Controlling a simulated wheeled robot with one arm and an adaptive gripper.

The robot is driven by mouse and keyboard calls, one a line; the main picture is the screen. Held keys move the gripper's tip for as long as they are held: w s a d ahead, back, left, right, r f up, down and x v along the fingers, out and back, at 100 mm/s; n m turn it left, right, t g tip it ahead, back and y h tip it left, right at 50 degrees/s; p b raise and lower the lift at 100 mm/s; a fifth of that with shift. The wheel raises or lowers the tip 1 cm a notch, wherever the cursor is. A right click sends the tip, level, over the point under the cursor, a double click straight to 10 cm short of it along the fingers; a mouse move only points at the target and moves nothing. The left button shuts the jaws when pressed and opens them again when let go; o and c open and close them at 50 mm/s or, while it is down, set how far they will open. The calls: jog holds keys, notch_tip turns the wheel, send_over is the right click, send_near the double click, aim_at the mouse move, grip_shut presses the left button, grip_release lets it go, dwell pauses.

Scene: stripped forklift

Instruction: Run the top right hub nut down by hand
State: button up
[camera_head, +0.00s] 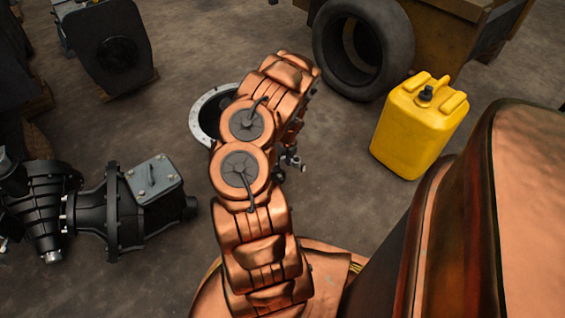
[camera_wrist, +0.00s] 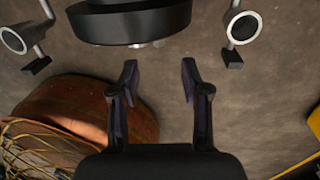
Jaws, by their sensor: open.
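My gripper (camera_wrist: 158,82) is open in the wrist view, its two dark fingers apart with nothing between them. In the head view only a small part of my gripper (camera_head: 290,160) shows beside my arm. A pale grey ring with holes in its rim (camera_head: 208,118) stands behind my arm in the head view, largely hidden by it. It may be the hub. In the wrist view a black round part (camera_wrist: 130,24) lies beyond the fingertips, with small shiny bits at its lower edge. I cannot make out the top right hub nut in either view.
A yellow jerrycan (camera_head: 418,127) stands to the right, with a tyre (camera_head: 362,45) behind it. A black gearbox-like assembly (camera_head: 95,205) lies to the left. Two silver cylindrical parts (camera_wrist: 243,27) flank the black round part. Open floor lies between the ring and jerrycan.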

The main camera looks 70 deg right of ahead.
aim_at(280, 176)
jog(key=f+b, duration=0.1)
jog(key=f, duration=0.1)
jog(key=f+b, duration=0.1)
jog(key=f, duration=0.1)
jog(key=f+b, duration=0.1)
jog(key=f, duration=0.1)
jog(key=shift+w+a+f, duration=0.2)
jog(key=shift+a+f, duration=0.1)
jog(key=shift+a, duration=0.1)
jog(key=shift+c, duration=0.2)
grip_shut()
jog(key=shift+c, duration=1)
grip_release()
jog(key=shift+r, duration=0.15)
jog(key=p, duration=0.2)
jog(key=shift+r+p, duration=0.2)
jog(key=shift+p, duration=0.7)
